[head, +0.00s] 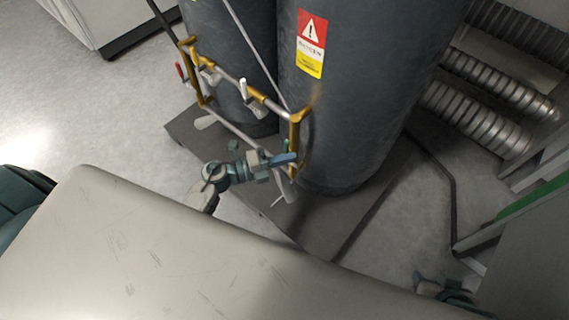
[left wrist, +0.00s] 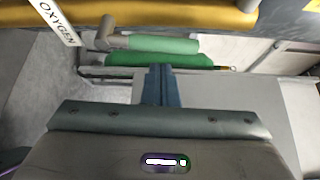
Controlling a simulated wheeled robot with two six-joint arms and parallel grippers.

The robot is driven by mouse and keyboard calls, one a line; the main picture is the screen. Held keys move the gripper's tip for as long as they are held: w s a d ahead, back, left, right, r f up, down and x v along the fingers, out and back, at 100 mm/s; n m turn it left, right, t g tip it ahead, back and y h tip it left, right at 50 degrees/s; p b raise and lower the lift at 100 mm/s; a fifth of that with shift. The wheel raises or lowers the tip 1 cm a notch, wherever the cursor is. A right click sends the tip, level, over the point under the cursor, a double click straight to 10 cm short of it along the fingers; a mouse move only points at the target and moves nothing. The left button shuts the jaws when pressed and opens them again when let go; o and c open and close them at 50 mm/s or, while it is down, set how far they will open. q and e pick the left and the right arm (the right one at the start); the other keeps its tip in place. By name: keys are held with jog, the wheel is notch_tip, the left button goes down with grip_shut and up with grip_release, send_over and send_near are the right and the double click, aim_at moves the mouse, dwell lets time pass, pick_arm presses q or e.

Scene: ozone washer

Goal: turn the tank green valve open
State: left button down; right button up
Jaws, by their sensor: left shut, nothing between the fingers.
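The light green valve handle (left wrist: 165,45), on a grey stem, shows in the left wrist view just below a yellow pipe (left wrist: 180,15). My left gripper (left wrist: 160,72) is shut and empty, its blue fingertips just below the handle in that picture. I cannot tell whether they touch it. In the head view my left gripper (head: 287,160) is at the lower right end of the yellow pipe frame (head: 296,125), in front of the dark tank (head: 350,90).
A white OXYGEN tag (left wrist: 57,20) hangs beside the handle. A dark green bar (left wrist: 160,60) lies behind the fingertips in the left wrist view. A red-handled valve (head: 181,72) is on the frame's far left. Ribbed hoses (head: 485,125) run at the right.

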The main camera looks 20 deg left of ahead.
pick_arm(q)
jog(key=shift+w+a, duration=0.3)
jog(key=shift+a, duration=0.25)
jog(key=shift+w+a+r, duration=0.2)
jog(key=shift+w+a, duration=0.15)
jog(key=shift+a, duration=0.2)
jog(key=v, duration=1.1)
